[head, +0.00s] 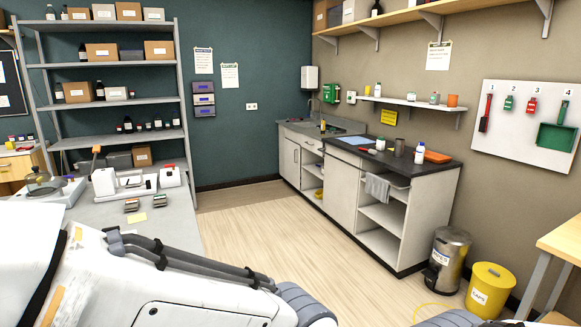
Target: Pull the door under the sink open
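The sink (325,129) is set in the counter in the far corner, with a tap at its back. Below that counter end, a pale cabinet door (289,161) with a dark upright handle stands shut at the left. A drawer front and open shelves are to its right. A larger pale panel (341,190) stands closed nearer to me; I cannot tell if it is a door. My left arm crosses the lower left of the view, far from the cabinet. Part of my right arm shows at the bottom edge. Neither gripper is in view.
The light wood floor (275,215) before the cabinets is clear. A grey bench (170,225) with instruments stands at left, before a tall shelf rack (110,65). A steel bin (447,262) and a yellow bin (489,290) stand at right beside a wooden table (565,240).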

